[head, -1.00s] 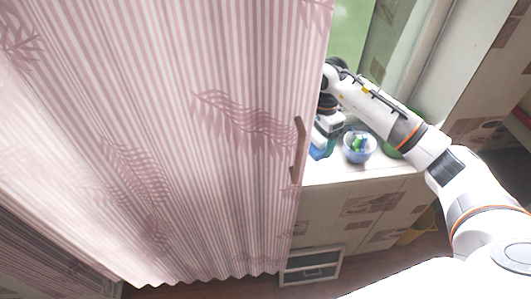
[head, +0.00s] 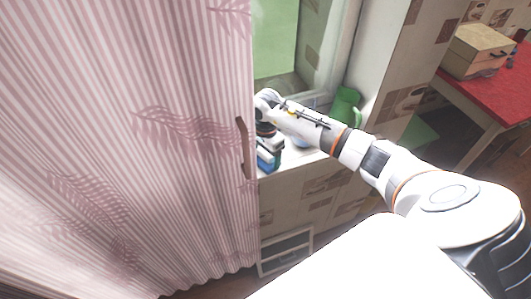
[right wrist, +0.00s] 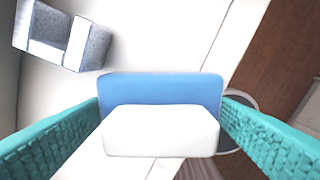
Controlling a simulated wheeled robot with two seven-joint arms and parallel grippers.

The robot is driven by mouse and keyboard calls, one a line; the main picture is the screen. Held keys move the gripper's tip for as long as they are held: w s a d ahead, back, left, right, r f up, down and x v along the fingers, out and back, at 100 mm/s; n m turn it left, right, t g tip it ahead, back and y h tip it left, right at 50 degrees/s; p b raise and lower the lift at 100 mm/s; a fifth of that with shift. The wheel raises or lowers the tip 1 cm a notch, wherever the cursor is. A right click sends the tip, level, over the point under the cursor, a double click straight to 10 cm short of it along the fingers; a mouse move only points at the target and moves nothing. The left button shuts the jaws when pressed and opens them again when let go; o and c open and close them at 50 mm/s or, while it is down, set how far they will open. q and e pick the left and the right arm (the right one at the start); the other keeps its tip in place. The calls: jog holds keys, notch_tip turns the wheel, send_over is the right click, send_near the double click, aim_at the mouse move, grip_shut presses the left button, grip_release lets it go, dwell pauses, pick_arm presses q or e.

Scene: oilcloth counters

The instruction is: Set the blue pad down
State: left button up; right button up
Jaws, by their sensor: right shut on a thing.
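The blue pad (right wrist: 160,88) has a blue face and a white block-like part in front. In the right wrist view it sits between the two teal fingers of my right gripper (right wrist: 160,125), which is shut on it. In the head view, my right gripper (head: 268,148) is at the counter's left end, beside the tall striped panel. A bit of the pad's blue (head: 266,162) shows there, low at the gripper. I cannot tell whether the pad touches the counter. My left gripper is out of view.
A tall pink striped panel (head: 130,120) with a handle (head: 243,148) blocks the left. A green jug (head: 346,104) stands on the counter behind my arm. A grey speckled block (right wrist: 85,45) lies upper left in the wrist view. A box (head: 477,52) stands on a red table (head: 505,88).

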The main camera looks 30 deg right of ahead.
jog(key=o, duration=0.8)
jog(key=shift+f, duration=0.1)
jog(key=shift+c, duration=0.2)
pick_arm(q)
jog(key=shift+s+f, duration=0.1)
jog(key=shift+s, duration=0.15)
pick_arm(e)
jog(key=shift+o, duration=0.3)
jog(key=shift+r, duration=0.25)
notch_tip(320, 180, up, 10)
jog(key=b, duration=0.3)
jog(key=shift+r, duration=0.2)
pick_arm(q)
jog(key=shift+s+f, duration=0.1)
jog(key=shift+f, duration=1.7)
pick_arm(e)
jog(key=shift+r, duration=0.7)
jog(key=shift+s+f, duration=0.1)
